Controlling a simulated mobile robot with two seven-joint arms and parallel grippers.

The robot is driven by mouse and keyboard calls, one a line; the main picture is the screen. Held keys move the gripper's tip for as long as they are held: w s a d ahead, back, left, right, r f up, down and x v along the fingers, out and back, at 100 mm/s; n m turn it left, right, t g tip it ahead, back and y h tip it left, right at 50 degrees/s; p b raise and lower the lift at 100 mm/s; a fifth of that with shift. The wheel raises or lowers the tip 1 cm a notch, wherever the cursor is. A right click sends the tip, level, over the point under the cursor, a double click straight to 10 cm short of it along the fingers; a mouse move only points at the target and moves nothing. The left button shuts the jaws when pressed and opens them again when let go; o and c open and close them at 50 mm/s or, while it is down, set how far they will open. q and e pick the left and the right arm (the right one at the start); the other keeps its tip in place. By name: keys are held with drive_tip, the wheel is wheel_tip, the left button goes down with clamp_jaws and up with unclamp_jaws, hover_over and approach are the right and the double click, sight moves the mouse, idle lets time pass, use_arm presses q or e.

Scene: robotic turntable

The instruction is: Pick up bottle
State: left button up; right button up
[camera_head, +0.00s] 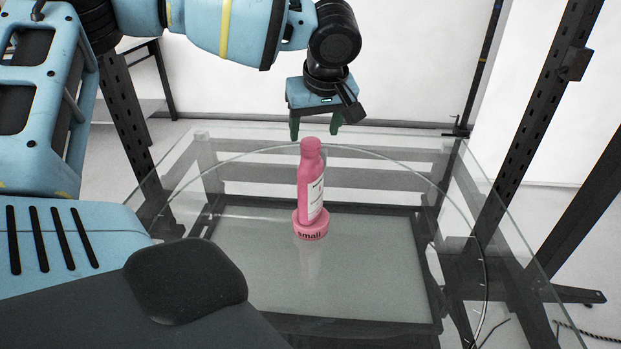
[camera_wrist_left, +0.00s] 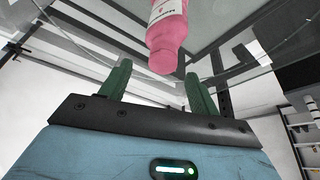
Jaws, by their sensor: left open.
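A pink bottle (camera_head: 311,185) with a white label stands upright on a round pink base (camera_head: 310,225) marked "small", on the glass table. My left gripper (camera_head: 315,132) is behind the bottle in the head view, its green fingers pointing down and spread apart with nothing between them. In the left wrist view the bottle (camera_wrist_left: 167,35) shows at the top, beyond the open fingers of the left gripper (camera_wrist_left: 160,85), and the two look apart. The bottle's lower part and base are out of that view. My right gripper is not in view.
The glass table (camera_head: 240,195) has a round glass plate and a dark frame beneath it. Dark perforated posts (camera_head: 525,120) stand at the right and left. The glass around the bottle is clear of other objects.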

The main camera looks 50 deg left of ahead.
sight(311, 141)
use_arm(q)
drive_tip(key=x, duration=0.5)
drive_tip(key=shift+s+p, duration=0.2)
drive_tip(key=shift+p, duration=0.1)
clamp_jaws()
